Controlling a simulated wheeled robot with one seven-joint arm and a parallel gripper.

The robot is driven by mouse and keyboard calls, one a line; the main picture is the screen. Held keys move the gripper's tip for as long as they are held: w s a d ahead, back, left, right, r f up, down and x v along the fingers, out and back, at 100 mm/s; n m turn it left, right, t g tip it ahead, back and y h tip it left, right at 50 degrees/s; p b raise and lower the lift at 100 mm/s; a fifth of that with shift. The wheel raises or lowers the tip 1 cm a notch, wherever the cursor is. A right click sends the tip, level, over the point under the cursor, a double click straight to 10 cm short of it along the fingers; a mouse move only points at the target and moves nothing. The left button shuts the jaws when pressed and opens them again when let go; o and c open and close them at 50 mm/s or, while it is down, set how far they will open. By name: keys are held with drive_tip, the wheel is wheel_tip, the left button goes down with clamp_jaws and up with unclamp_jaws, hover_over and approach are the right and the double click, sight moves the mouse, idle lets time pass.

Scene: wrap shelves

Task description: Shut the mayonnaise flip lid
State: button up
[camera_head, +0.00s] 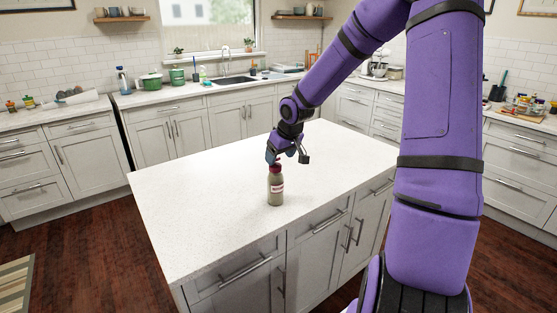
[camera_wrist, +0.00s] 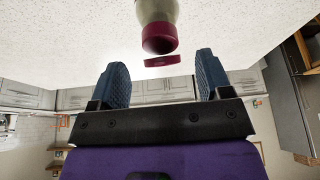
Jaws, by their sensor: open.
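The mayonnaise bottle (camera_head: 276,190) stands upright on the white island top, with a greyish body, a pale label and a dark red cap (camera_wrist: 159,36). In the wrist view the bottle (camera_wrist: 157,9) appears upside down at the top. A flat dark red lid piece (camera_wrist: 162,60) shows beyond the cap, with a pale gap between them; it looks raised, and its hinge is not clear. My gripper (camera_wrist: 162,76) is open, with one blue finger on each side and nothing between them. In the head view my gripper (camera_head: 272,157) is just above and behind the bottle top.
The island top (camera_head: 200,190) is otherwise clear around the bottle. Back counters hold a green pot (camera_head: 151,81), a blue-capped bottle (camera_head: 123,80) and a sink (camera_head: 233,80), all well away. A tray of jars (camera_head: 525,108) stands on the right counter.

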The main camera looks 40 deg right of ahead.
drive_tip(key=shift+x, duration=1.05)
drive_tip(key=c, duration=0.9)
drive_tip(key=shift+s+f+t, duration=0.2)
drive_tip(key=shift+f+t, duration=0.1)
drive_tip(key=shift+t, duration=0.4)
drive_tip(key=shift+c, duration=0.2)
drive_tip(key=o, duration=0.9)
drive_tip(key=shift+o, duration=0.2)
drive_tip(key=shift+r, duration=0.1)
